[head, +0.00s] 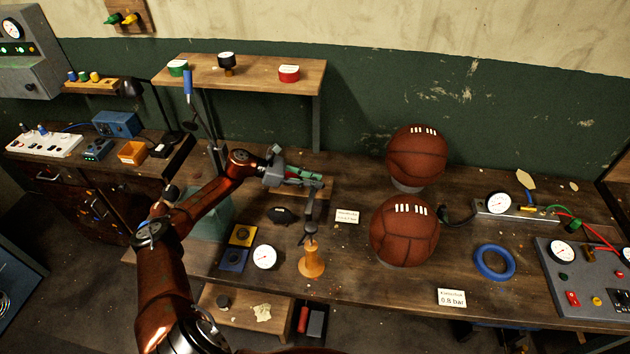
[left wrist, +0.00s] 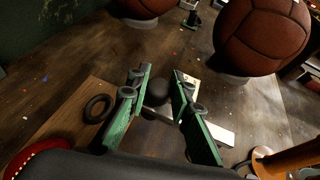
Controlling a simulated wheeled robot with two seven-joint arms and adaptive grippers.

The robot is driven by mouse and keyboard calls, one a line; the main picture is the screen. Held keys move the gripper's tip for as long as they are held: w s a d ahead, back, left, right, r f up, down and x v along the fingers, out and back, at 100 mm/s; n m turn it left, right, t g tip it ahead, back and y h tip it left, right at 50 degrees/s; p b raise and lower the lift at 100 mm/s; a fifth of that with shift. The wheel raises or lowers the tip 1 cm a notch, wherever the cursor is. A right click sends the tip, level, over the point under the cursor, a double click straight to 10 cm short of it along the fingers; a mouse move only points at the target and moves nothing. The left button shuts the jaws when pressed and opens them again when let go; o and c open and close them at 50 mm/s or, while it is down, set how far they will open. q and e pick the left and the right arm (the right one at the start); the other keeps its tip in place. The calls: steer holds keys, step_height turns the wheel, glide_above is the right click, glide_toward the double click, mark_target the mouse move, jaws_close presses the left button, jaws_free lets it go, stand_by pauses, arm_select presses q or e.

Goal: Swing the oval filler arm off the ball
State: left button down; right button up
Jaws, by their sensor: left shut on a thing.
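The filler arm (head: 311,206) appears to be the grey bar over a turned wooden stand (head: 312,264). In the left wrist view, a pale bar (left wrist: 220,133) runs toward the stand's brass top (left wrist: 262,152). My left gripper (head: 318,182) comes in from the left with green fingers. In the left wrist view, my left gripper (left wrist: 157,108) is shut on the arm's dark rounded end (left wrist: 153,113), partly hidden by the fingers. The near brown ball (head: 404,235) stands to the right, visibly apart from gripper and arm. A second ball (head: 416,155) stands behind it. My right gripper is out of view.
A dark oval piece (head: 283,215) and a round gauge (head: 264,257) lie left of the stand. A blue ring (head: 494,262) lies at right. A raised wooden shelf (head: 240,75) stands behind. Table front by the stand is fairly clear.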

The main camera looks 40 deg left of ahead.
arm_select(q)
steer(key=c, duration=1.7)
jaws_free()
steer(key=v, duration=1.2)
